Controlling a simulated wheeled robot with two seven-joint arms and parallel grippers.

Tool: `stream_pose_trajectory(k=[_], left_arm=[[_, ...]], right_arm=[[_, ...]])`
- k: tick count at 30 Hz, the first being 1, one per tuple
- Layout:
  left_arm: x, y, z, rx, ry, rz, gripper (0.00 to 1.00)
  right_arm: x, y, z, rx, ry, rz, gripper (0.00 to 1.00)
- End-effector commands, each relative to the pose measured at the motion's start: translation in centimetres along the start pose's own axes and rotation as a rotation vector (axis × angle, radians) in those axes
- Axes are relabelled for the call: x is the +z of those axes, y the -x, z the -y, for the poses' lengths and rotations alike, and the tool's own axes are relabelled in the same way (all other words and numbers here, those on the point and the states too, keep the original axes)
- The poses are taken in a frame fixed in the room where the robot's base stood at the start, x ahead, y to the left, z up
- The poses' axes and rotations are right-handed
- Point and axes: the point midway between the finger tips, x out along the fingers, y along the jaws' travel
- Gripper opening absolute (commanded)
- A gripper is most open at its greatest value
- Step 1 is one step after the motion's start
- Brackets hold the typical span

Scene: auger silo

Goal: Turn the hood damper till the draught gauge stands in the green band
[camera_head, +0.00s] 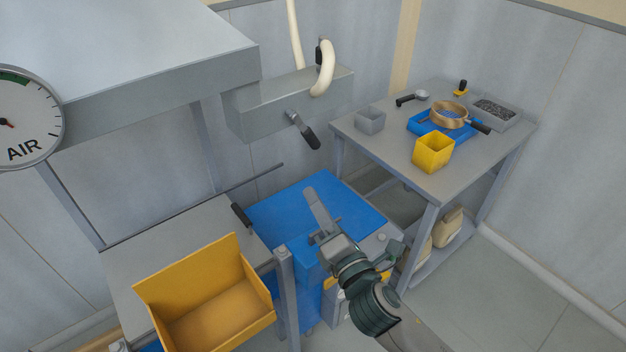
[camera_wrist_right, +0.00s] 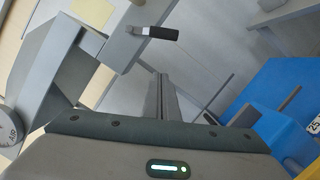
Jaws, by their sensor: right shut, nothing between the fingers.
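The round AIR gauge (camera_head: 28,125) is cut off by the left edge. Part of its green band shows at the top, and only a bit of red by the hub shows, so the needle's reading cannot be told. The grey hood (camera_head: 120,50) fills the upper left. A lever with a black grip (camera_head: 308,136), apparently the damper handle, sticks out of the grey duct box. It also shows in the right wrist view (camera_wrist_right: 160,33). My right gripper (camera_head: 314,200) is shut and empty, below the lever and apart from it. My left gripper is not in view.
A yellow open bin (camera_head: 160,295) stands at lower left, beside a blue machine (camera_head: 345,205). The grey table (camera_head: 390,150) at right holds a yellow box (camera_head: 433,152), a sieve (camera_head: 450,113) and small tools. A pale hose (camera_head: 325,70) hangs at the duct box.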

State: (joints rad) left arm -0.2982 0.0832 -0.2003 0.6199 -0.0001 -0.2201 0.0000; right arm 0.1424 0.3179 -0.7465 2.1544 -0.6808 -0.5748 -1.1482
Motion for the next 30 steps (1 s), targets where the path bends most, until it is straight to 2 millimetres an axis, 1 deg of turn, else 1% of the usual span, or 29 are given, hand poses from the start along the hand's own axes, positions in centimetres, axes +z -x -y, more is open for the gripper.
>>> stream_pose_trajectory(k=[5, 8, 20, 21, 24, 30], left_arm=[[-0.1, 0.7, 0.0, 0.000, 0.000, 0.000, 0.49], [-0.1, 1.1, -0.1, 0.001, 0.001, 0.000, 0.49], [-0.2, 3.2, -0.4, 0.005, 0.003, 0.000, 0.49], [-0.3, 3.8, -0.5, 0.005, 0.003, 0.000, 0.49], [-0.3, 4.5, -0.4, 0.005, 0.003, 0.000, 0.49], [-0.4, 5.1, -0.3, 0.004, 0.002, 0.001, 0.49]], right_arm=[[0.1, -1.7, -0.2, 0.001, 0.001, 0.001, 0.00], [0.1, -3.0, -0.2, 0.001, 0.001, 0.001, 0.00], [0.2, -10.0, -0.3, 0.001, 0.002, 0.001, 0.00], [1.1, -10.0, -0.4, -0.001, 0.005, 0.001, 0.00], [2.4, -10.2, -0.3, -0.002, 0.003, 0.000, 0.00], [3.7, -10.5, -0.1, 0.000, 0.001, 0.000, 0.00]])
